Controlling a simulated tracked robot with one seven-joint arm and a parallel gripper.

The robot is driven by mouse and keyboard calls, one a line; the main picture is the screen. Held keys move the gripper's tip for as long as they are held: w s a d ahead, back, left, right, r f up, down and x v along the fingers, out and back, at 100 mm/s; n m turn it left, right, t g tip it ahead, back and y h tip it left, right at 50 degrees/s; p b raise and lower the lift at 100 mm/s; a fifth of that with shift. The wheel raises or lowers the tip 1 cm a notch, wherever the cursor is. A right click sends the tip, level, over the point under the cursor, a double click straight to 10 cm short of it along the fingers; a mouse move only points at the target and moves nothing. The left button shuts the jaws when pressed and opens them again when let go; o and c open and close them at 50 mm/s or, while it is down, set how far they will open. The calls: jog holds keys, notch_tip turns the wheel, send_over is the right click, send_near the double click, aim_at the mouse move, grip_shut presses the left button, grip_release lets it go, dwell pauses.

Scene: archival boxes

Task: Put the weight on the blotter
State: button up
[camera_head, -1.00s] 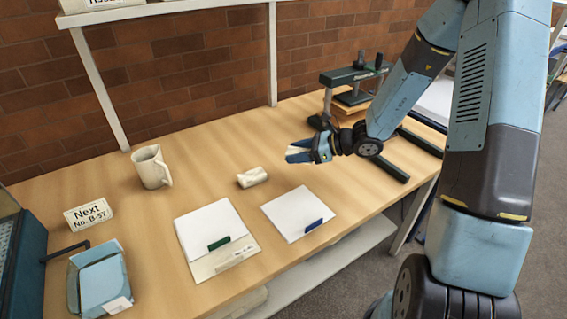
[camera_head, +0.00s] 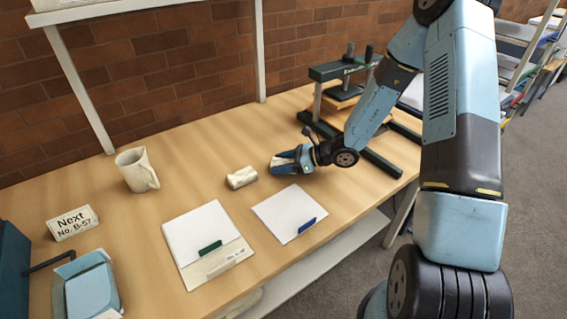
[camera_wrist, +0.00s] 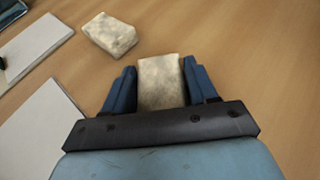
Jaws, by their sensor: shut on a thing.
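My gripper (camera_head: 285,161) is shut on a pale, mottled block-shaped weight (camera_wrist: 160,80), which sits between the blue fingers in the wrist view. A second, similar weight (camera_head: 242,177) lies on the table left of my gripper; it also shows in the wrist view (camera_wrist: 110,35). In the head view, a white sheet with a blue tab (camera_head: 283,208) lies in front of my gripper. Left of it is a white sheet with a green tab (camera_head: 200,228) on a cream folder. I cannot tell which of these flat items is the blotter.
A mug (camera_head: 136,170), a sign reading "Next No. B-57" (camera_head: 73,222) and a light-blue tray (camera_head: 66,302) stand at the left. A dark green press (camera_head: 345,70) stands behind my gripper. A shelf post rises at the back. The table between mug and sheets is clear.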

jog(key=o, duration=1.4)
